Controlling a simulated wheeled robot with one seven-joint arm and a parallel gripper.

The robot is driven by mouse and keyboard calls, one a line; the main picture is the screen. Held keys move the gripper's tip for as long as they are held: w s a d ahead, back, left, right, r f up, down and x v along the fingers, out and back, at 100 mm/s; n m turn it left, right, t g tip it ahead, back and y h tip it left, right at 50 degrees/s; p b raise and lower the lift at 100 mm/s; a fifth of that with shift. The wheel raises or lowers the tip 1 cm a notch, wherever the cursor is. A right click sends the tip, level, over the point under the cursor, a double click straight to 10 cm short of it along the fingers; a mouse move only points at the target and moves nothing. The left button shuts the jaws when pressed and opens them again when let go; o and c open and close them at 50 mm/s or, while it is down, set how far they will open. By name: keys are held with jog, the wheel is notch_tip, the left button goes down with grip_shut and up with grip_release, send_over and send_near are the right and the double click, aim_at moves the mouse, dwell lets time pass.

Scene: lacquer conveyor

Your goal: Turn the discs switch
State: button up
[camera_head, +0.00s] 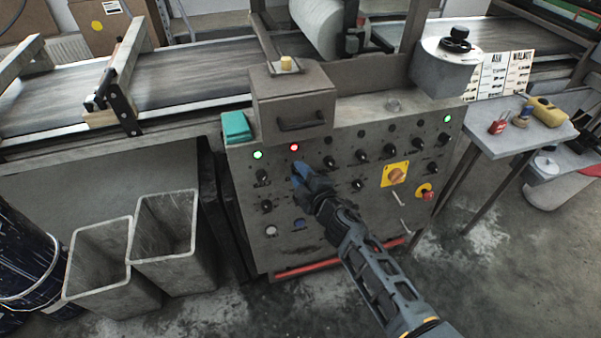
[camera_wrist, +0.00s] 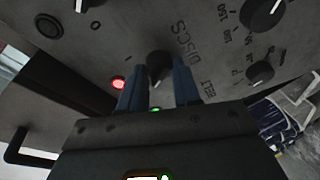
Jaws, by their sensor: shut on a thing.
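The control panel (camera_head: 330,220) fills the front of the machine. In the wrist view the discs switch (camera_wrist: 158,62) is a small round black knob beside the printed words DISCS and BELT. My gripper (camera_wrist: 157,76) has its two blue fingers on either side of this knob, shut on it. In the head view my gripper (camera_head: 300,176) reaches the upper left of the panel, below a lit red lamp (camera_head: 294,147), and hides the knob. Which way the knob's pointer faces is hard to tell.
Other black knobs (camera_head: 362,155) stand close around. A yellow-backed rotary switch (camera_head: 395,174) and a red emergency button (camera_head: 426,191) are on the right. A grey box with a handle (camera_head: 292,105) sits above. Two grey bins (camera_head: 165,225) stand at left.

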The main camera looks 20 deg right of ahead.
jog(key=o, duration=1)
jog(key=shift+o, duration=0.2)
jog(key=shift+s, duration=0.1)
jog(key=s+r+p, duration=0.1)
jog(key=s+p, duration=0.2)
jog(key=s, duration=0.4)
jog(key=shift+s+d, duration=0.25)
jog(key=shift+r, duration=0.1)
